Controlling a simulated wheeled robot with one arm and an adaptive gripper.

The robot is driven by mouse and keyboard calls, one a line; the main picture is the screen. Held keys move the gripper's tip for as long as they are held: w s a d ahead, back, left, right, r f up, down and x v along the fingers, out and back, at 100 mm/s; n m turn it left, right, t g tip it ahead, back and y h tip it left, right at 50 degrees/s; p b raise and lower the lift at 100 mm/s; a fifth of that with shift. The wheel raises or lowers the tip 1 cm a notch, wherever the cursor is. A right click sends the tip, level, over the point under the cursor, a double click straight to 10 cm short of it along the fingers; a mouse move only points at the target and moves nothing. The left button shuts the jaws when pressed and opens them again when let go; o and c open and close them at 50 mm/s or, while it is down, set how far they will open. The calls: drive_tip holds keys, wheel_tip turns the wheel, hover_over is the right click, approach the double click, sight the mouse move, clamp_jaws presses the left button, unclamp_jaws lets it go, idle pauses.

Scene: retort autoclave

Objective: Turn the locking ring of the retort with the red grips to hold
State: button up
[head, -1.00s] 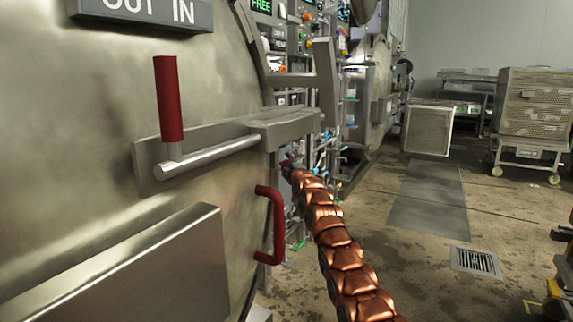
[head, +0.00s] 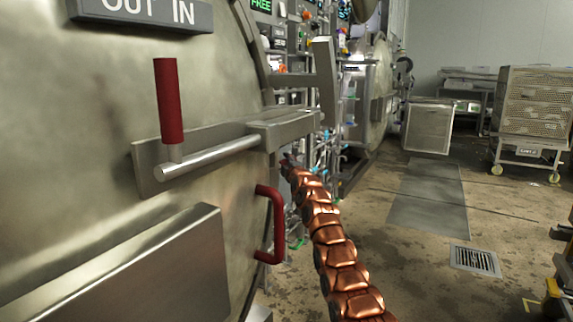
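The retort's large round steel door (head: 90,90) fills the left half of the head view. A red upright grip (head: 169,100) stands on a steel lever (head: 210,158) across the door. A red D-shaped handle (head: 277,225) sits lower, at the door's right edge. My copper segmented arm (head: 335,250) rises from the bottom to a point just right of the door edge, above and behind the D-shaped handle. A small dark red patch (head: 285,162) shows at its tip; I cannot tell what it belongs to. My gripper's fingers cannot be made out there.
A steel bracket (head: 326,80) juts out at the door's right edge, above my arm. Control panels and pipes stand behind it. A perforated crate (head: 538,95) on a wheeled trolley stands at the back right. The floor with a drain grate (head: 475,261) is open right of my arm.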

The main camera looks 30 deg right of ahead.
clamp_jaws()
idle(0.3)
